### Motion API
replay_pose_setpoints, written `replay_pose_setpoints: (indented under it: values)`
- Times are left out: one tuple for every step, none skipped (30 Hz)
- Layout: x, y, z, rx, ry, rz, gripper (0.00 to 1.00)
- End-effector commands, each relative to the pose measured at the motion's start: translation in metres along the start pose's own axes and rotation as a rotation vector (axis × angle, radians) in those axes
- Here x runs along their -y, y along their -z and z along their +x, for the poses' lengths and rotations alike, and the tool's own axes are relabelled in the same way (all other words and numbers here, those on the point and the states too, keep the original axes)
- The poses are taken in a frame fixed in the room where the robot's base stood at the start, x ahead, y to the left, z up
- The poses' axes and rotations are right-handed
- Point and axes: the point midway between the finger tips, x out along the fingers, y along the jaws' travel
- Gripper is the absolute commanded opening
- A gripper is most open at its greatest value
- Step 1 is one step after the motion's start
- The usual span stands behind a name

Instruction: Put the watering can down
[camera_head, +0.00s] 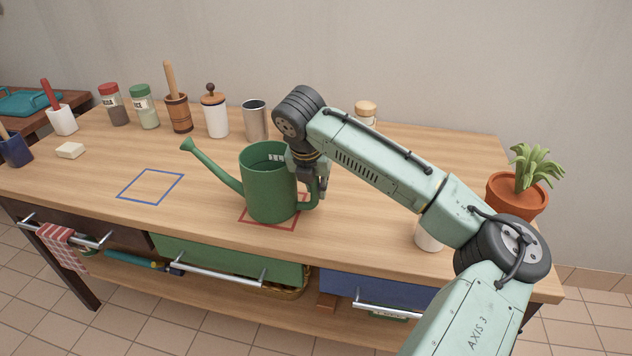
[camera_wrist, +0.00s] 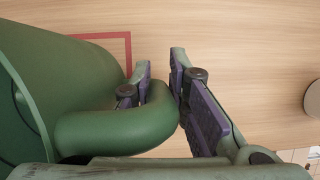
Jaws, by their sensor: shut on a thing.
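The green watering can (camera_head: 268,185) stands upright over the red square outline (camera_head: 298,222) on the wooden table, spout pointing left. Its base covers most of the outline; whether it touches the tabletop is hard to tell. My gripper (camera_head: 313,182) is at the can's right side, pointing down, shut on the handle (camera_head: 311,201). In the wrist view the curved handle (camera_wrist: 120,128) passes between the fingers of my gripper (camera_wrist: 161,68), and one red corner (camera_wrist: 128,45) shows beyond the can.
A blue square outline (camera_head: 150,186) lies empty to the left. Behind stand a metal cup (camera_head: 255,121), a lidded white jar (camera_head: 214,115), a wooden mortar (camera_head: 179,113) and spice jars (camera_head: 145,108). A potted plant (camera_head: 517,196) stands at the right end. Drawer handles jut out in front.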

Motion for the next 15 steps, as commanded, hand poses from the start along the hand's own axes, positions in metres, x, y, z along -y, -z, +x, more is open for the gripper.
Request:
replay_pose_setpoints:
  values:
    - [-0.0002, -0.0005, 0.0000, 0.003, -0.002, 0.002, 0.00]
    - [-0.0003, -0.0005, 0.0003, 0.004, -0.003, 0.002, 0.00]
    - [-0.0004, -0.0005, 0.0002, 0.004, -0.003, 0.002, 0.00]
    - [-0.0004, -0.0004, 0.0002, 0.004, -0.003, 0.002, 0.00]
    - [-0.0004, -0.0004, 0.0002, 0.003, -0.003, 0.002, 0.00]
    - [-0.0004, -0.0003, 0.0003, 0.003, -0.003, 0.002, 0.00]
    - [-0.0005, -0.0001, 0.0006, 0.003, -0.003, 0.002, 0.00]
    - [-0.0005, 0.0002, 0.0013, 0.003, -0.003, 0.002, 0.00]
    - [-0.0006, 0.0007, 0.0025, 0.003, -0.003, 0.002, 0.00]
    - [-0.0006, 0.0011, 0.0035, 0.002, -0.003, 0.002, 0.00]
    - [-0.0004, 0.0017, 0.0043, 0.001, -0.002, 0.001, 0.16]
    - [-0.0003, 0.0014, 0.0038, 0.002, -0.001, 0.001, 0.19]
    - [-0.0003, 0.0014, 0.0038, 0.001, -0.001, 0.001, 0.21]
    - [-0.0003, 0.0014, 0.0038, 0.001, -0.001, 0.001, 0.23]
    - [-0.0003, 0.0014, 0.0037, 0.001, -0.001, 0.001, 0.25]
